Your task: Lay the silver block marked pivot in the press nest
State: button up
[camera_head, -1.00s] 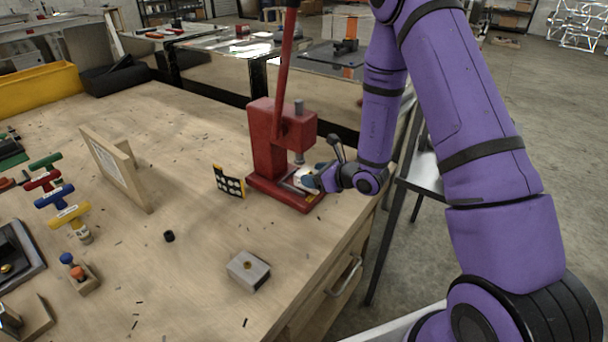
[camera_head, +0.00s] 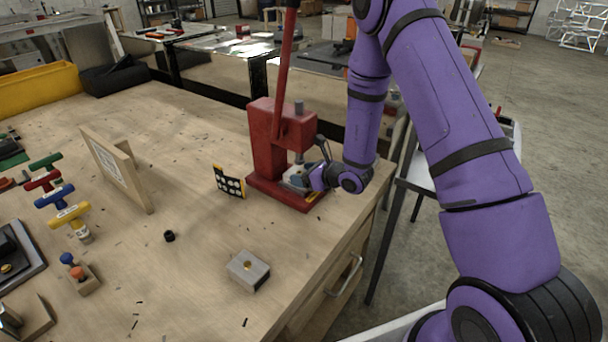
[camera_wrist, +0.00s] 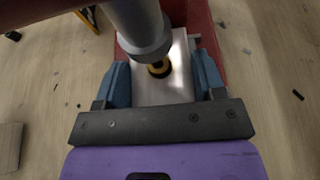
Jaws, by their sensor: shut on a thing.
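A silver block (camera_wrist: 178,84) with a dark and yellow ring in its top lies between the blue fingers of my gripper (camera_wrist: 160,75), which is shut on it. Any marking on the block is not readable. The block is at the foot of the red press (camera_head: 267,140), under the press's grey ram (camera_wrist: 138,28), which hides part of it. The nest is mostly hidden by the block and fingers, so I cannot tell whether the block is fully seated. In the head view my gripper (camera_head: 306,179) reaches the press base from the right.
Another grey block (camera_head: 246,273) with a brass centre lies near the front edge. A small black card with white dots (camera_head: 229,182) stands left of the press. A wooden frame (camera_head: 118,170), coloured T-handles (camera_head: 56,197) and a black ring (camera_head: 169,236) are farther left.

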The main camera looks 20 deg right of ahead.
jog(key=o, duration=1.2)
jog(key=shift+f, duration=0.1)
jog(key=shift+s+d+r, duration=0.1)
jog(key=shift+s+r, duration=0.05)
jog(key=shift+r, duration=0.05)
jog(key=v, duration=1.2)
jog(key=s+a+r+n+g+y, duration=0.2)
jog(key=s+a+r+n+g, duration=0.3)
jog(key=r+n, duration=0.4)
jog(key=s+a+r+n+g+y, duration=0.25)
jog(key=s+a+r+n, duration=0.35)
jog(key=r, duration=0.4)
jog(key=s+d+r+n+t+h, duration=0.1)
jog(key=s+d+r+n+h, duration=0.4)
jog(key=s+r+n+h, duration=0.1)
jog(key=s+d+r+n+t+h, duration=0.1)
jog(key=s+d+r+n+h, duration=0.5)
jog(key=s, duration=0.5)
jog(key=shift+r+n, duration=0.15)
jog(key=shift+n, duration=0.75)
